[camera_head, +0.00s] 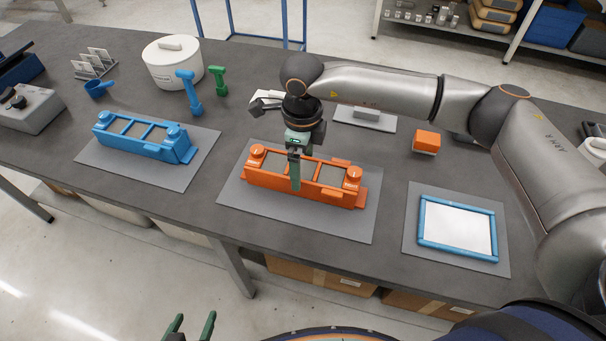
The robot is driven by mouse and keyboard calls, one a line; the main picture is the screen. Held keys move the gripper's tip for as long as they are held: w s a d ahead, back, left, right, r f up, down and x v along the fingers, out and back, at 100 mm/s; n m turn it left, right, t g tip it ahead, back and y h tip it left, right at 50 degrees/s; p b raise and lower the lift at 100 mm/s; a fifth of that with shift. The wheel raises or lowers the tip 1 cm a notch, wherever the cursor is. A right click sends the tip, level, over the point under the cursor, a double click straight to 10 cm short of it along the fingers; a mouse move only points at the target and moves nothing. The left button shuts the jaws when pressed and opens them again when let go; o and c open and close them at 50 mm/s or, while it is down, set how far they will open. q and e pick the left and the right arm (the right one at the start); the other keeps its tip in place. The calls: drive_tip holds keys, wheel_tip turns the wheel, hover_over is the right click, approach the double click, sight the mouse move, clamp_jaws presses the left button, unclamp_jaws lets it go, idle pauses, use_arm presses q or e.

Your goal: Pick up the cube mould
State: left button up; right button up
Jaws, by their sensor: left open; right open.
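An orange cube mould (317,199) with a row of compartments and a round knob at each end lies on a grey mat (240,205) at the table's middle. A similar blue cube mould (135,146) lies on another grey mat (92,158) to its left. My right gripper (295,184) points down at the orange mould, its green fingers in front of the middle compartments. It is open; I cannot tell whether it touches the mould. My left gripper (194,322) is open and empty at the bottom edge, in front of the table.
A blue-framed white panel (458,227) lies on a mat at right. Behind are an orange block (426,142), a white lidded pot (173,64), a blue tool (189,92), a green tool (218,80) and a blue scoop (98,88). My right arm spans the table's right side.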

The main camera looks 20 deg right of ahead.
sight(303, 173)
drive_tip(key=shift+s+f, duration=0.1)
drive_tip(key=shift+f, duration=1.4)
drive_tip(key=shift+c, duration=0.2)
clamp_jaws()
drive_tip(key=shift+w+r, duration=0.2)
drive_tip(key=shift+r, duration=0.05)
